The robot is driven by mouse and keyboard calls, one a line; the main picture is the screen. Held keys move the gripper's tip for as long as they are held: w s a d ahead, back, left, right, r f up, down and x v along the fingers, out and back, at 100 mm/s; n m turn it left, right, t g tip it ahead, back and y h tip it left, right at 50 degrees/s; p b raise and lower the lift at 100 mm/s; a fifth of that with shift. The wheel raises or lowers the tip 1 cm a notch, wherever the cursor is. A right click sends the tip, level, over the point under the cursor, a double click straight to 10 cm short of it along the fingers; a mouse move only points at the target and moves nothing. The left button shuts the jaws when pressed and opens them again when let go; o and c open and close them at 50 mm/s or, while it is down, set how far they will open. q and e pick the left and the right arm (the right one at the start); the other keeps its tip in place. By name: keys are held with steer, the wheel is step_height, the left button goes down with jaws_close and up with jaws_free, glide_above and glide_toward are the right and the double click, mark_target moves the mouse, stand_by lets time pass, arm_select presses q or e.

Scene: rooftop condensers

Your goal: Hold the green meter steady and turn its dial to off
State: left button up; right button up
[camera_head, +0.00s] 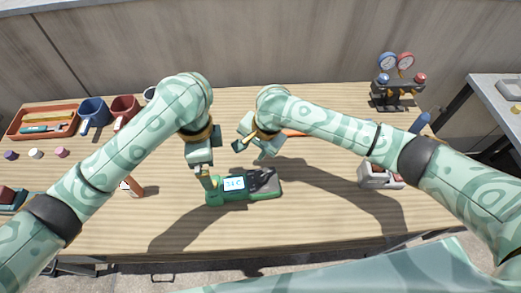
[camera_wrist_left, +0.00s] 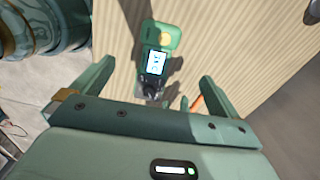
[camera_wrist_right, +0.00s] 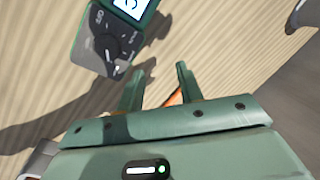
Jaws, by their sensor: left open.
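The green meter (camera_head: 213,197) lies flat on the wooden table in front of me, its screen (camera_head: 234,184) lit. Its black dial (camera_wrist_right: 113,45) faces up at the right end in the head view. In the right wrist view "OFF" lettering is at the dial's upper left, and a white mark points toward the lower side, away from it. My left gripper (camera_wrist_left: 157,70) is open above the meter's left end, its fingers apart and empty; the meter (camera_wrist_left: 165,35) shows beyond them. My right gripper (camera_wrist_right: 158,70) is open and empty, behind the dial and clear of the meter.
An orange-handled item (camera_head: 293,132) lies behind the meter, partly hidden by my right arm. Mugs (camera_head: 93,112) and a tray (camera_head: 14,131) stand at the back left. A gauge set (camera_head: 397,90) stands back right; a grey-red object (camera_head: 376,177) sits right.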

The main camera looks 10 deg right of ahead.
mark_target(216, 186)
steer(key=s+r, duration=0.1)
steer(key=s+a+r, duration=0.1)
steer(key=s, duration=0.1)
steer(key=shift+r+n+g, duration=0.1)
steer(key=shift+n+g, duration=0.2)
steer(key=shift+g, duration=0.1)
arm_select(q)
step_height(216, 186, down, 16)
steer(key=shift+f, duration=0.15)
steer(key=c, duration=1.1)
arm_select(e)
steer(key=s+r, duration=0.1)
steer(key=s+d+r+h, duration=0.1)
steer(key=s+r+h, duration=0.1)
steer(key=r, duration=0.1)
steer(key=shift+d+g, duration=0.3)
steer(key=shift+g, duration=0.1)
arm_select(q)
steer(key=shift+c, duration=1)
arm_select(e)
steer(key=shift+o, duration=1.7)
steer(key=shift+r+n, duration=0.65)
steer(key=shift+n, duration=0.95)
step_height(216, 186, down, 11)
steer(key=shift+r, duration=0.1)
